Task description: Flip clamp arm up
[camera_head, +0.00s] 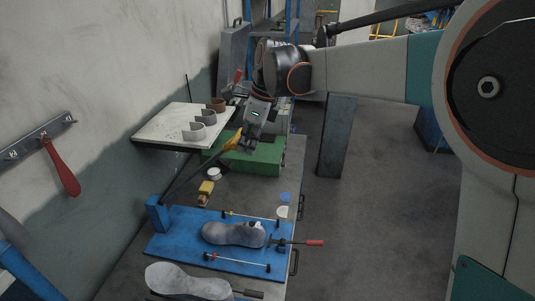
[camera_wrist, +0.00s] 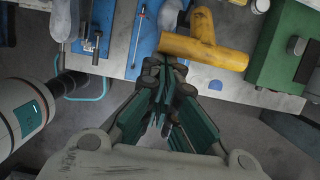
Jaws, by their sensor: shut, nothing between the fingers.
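The clamp arm (camera_head: 198,166) is a dark rod rising at a slant from a blue post (camera_head: 157,213) on the blue base plate (camera_head: 165,244). It ends in a yellow crossbar (camera_head: 233,140), which looks large in the wrist view (camera_wrist: 205,50). My gripper (camera_head: 250,138) is just right of the crossbar in the head view. In the wrist view my gripper (camera_wrist: 167,78) is shut and empty, its tips just below the crossbar's left end; I cannot tell whether they touch. A grey sole-shaped piece (camera_head: 232,234) lies on the plate. A red-handled clamp (camera_head: 313,242) is at its right.
A green box (camera_head: 262,156) stands behind the plate, close below my gripper. A pale shelf (camera_head: 165,124) with several curved pieces is at left. Another grey sole piece (camera_head: 185,282) lies in front. The floor (camera_head: 370,200) at right is clear.

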